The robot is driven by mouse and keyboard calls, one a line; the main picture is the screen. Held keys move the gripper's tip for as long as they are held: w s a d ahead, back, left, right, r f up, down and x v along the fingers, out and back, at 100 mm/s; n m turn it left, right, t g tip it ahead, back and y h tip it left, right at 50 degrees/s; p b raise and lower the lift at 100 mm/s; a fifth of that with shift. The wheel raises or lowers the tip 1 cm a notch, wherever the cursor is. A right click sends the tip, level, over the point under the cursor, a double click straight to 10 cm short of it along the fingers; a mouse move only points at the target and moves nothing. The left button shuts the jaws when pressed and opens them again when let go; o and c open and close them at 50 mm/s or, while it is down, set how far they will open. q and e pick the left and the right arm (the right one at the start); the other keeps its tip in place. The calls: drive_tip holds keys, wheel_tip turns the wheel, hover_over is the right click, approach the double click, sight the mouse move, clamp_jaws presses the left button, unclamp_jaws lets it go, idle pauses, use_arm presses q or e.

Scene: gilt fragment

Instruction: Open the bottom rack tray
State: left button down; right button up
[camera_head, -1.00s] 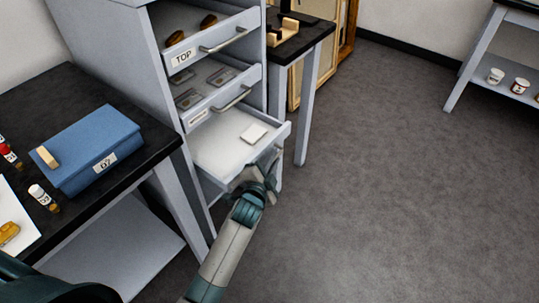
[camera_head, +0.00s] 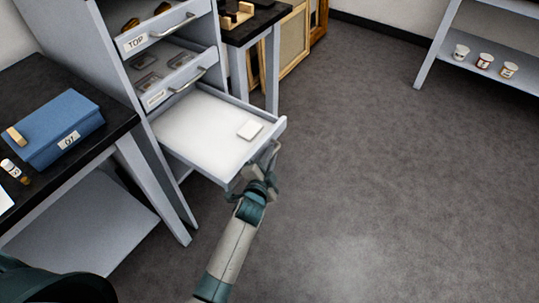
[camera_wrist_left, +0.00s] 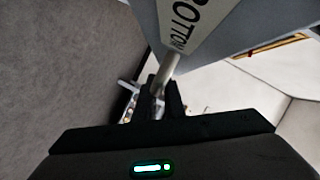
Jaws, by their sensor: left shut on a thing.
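The bottom rack tray (camera_head: 197,128) is a pale grey drawer, pulled far out of the rack (camera_head: 104,79). A small white square piece (camera_head: 249,130) lies inside it near the front right. My left gripper (camera_head: 262,168) is at the tray's front, shut on its handle. In the left wrist view the tray front (camera_wrist_left: 222,22) with the label "BOTTOM" shows close up, and the dark fingers (camera_wrist_left: 162,100) are around the handle bar (camera_wrist_left: 166,72). The right gripper is not in view.
The middle tray (camera_head: 172,70) and top tray (camera_head: 157,29) are partly out above, with small items inside. A dark-topped table with a blue box (camera_head: 59,130) stands at left. A shelf with several small pots (camera_head: 484,61) is at upper right. The floor at right is clear.

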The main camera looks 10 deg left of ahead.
use_arm(q)
drive_tip(key=c, duration=2.1)
unclamp_jaws()
drive_tip(key=v, duration=1.7)
drive_tip(key=shift+s+a+r, duration=0.1)
drive_tip(key=shift+s, duration=0.15)
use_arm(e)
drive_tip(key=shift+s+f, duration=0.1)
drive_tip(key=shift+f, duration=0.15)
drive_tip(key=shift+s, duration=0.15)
